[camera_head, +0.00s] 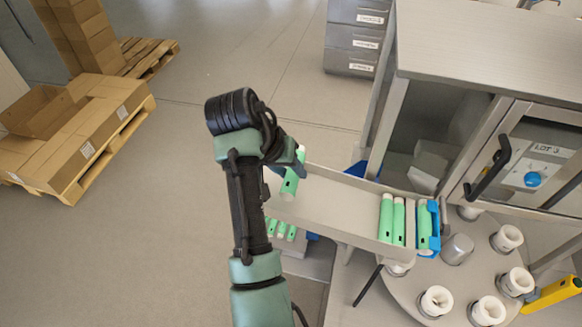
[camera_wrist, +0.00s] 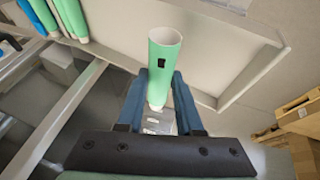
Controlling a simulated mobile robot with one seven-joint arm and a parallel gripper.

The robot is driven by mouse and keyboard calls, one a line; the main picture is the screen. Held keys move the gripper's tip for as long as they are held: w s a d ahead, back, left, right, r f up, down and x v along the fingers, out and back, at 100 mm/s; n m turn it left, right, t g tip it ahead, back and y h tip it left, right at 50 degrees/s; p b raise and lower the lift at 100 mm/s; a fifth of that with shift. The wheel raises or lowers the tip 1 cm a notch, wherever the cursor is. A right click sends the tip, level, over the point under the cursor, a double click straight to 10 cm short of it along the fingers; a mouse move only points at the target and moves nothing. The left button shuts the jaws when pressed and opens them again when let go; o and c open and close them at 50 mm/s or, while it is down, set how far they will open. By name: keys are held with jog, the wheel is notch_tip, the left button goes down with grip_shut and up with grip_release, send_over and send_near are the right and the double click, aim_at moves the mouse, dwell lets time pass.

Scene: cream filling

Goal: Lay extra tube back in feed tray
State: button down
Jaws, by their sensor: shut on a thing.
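My gripper (camera_head: 284,178) is shut on a green tube (camera_head: 292,176) with a pale end and a small dark mark. In the wrist view the held tube (camera_wrist: 165,62) stands between the two blue fingers (camera_wrist: 160,75), its open end toward the top. The tube is over the left end of the long pale feed tray (camera_head: 335,208); I cannot tell whether it touches the tray. The tray floor also shows in the wrist view (camera_wrist: 222,50). Two green tubes (camera_head: 392,219) lie side by side near the tray's right end, and another (camera_head: 424,226) lies by a blue stop (camera_head: 434,228).
A round table (camera_head: 455,285) with several white cups is at the lower right, near a metal cabinet (camera_head: 470,130). More green tubes (camera_head: 281,230) sit below the tray. Between the held tube and the lying tubes the tray is bare. Pallets with boxes (camera_head: 75,140) are at left.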

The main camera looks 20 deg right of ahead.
jog(key=shift+f+b, duration=2.2)
jog(key=shift+f, duration=0.45)
jog(key=shift+s+f, duration=0.15)
jog(key=shift+f, duration=0.15)
